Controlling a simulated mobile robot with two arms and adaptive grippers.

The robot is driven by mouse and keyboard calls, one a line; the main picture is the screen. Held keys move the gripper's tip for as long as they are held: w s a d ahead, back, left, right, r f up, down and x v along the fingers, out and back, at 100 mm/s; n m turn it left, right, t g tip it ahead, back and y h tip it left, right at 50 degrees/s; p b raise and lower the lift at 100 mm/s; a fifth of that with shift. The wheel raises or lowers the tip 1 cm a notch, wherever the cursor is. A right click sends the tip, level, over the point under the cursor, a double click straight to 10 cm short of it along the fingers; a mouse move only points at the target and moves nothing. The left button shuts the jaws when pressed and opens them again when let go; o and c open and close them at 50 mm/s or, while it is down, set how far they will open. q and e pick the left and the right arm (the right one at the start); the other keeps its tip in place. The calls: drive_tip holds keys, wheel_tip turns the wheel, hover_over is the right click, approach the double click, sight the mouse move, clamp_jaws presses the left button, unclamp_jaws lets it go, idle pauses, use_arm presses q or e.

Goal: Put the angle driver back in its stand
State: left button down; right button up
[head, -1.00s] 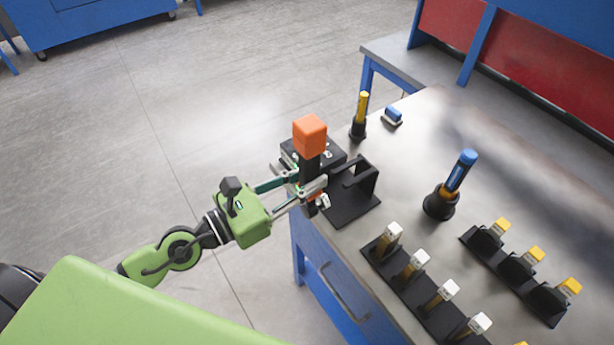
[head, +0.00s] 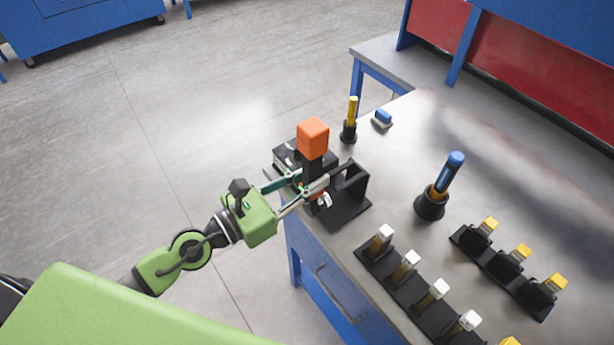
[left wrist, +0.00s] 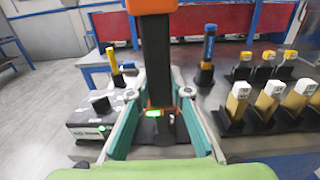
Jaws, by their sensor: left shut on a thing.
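The angle driver (head: 313,140) has an orange block on top and a dark upright body. My left gripper (head: 314,188) is shut on its body and holds it upright over the bench's near left corner. In the left wrist view, the driver (left wrist: 157,60) rises between the fingers, with a small green light low on it. The black stand (head: 347,210), a flat base with a raised bracket, is just right of the driver in the head view. The fingers partly cover the stand's left side. Whether the driver touches the stand cannot be told. My right gripper is not in view.
A dark box (left wrist: 90,125) sits left of the driver. A yellow-handled tool (head: 352,108) and a blue-handled tool (head: 449,178) stand upright in black holders. Racks of white-topped (head: 405,265) and yellow-topped (head: 515,257) tools occupy the bench's front right. The middle of the bench (head: 400,160) is clear.

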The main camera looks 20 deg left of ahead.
use_arm(q)
drive_tip(key=shift+r+p+x, duration=0.15)
drive_tip(key=shift+p+x, duration=0.25)
drive_tip(key=shift+x, duration=0.3)
drive_tip(key=shift+r+p+x, duration=0.15)
drive_tip(key=shift+p+x, duration=0.2)
drive_tip(key=shift+x, duration=0.3)
drive_tip(key=shift+p+x, duration=1)
drive_tip(key=shift+x, duration=1.45)
drive_tip(key=shift+f, duration=0.1)
idle(0.4)
drive_tip(key=shift+f+b, duration=0.7)
drive_tip(key=shift+b, duration=0.05)
idle(0.5)
drive_tip(key=c, duration=1.8)
unclamp_jaws()
drive_tip(key=shift+s, duration=0.1)
drive_tip(key=v, duration=1.2)
drive_tip(key=shift+f, duration=0.2)
